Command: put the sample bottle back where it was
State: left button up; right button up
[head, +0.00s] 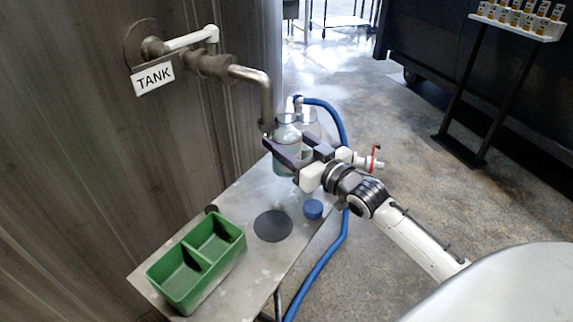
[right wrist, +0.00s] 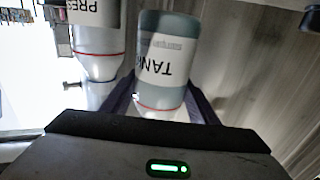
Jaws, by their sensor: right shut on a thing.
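The sample bottle (head: 287,135), clear with bluish-grey contents, is upright between the jaws of my right gripper (head: 287,147). It is just under or beside the end of the tank's spout (head: 267,118); I cannot tell whether it is clear of the table. In the right wrist view the bottle (right wrist: 168,60) appears upside down, with a white TANK label and a red line, between the dark fingers. A blue cap (head: 313,209) lies on the metal table (head: 225,200), beside a dark round mark (head: 273,226). My left gripper is not in view.
A green two-compartment tray (head: 205,243) stands empty at the table's near end. A second labelled bottle (right wrist: 97,40) is close by in the right wrist view. A blue hose (head: 333,250) runs along the table's right side. A rack of small vials (head: 520,20) stands far right.

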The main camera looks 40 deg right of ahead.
jog(key=shift+f+b, duration=0.5)
jog(key=shift+f, duration=1.85)
jog(key=shift+r, duration=0.1)
jog(key=o, duration=1.6)
jog(key=shift+f, duration=0.25)
jog(key=shift+r, duration=0.15)
jog(key=s, duration=0.4)
jog(key=s+p, duration=0.1)
jog(key=s, duration=0.3)
jog(key=s+d, duration=0.1)
jog(key=s, duration=0.3)
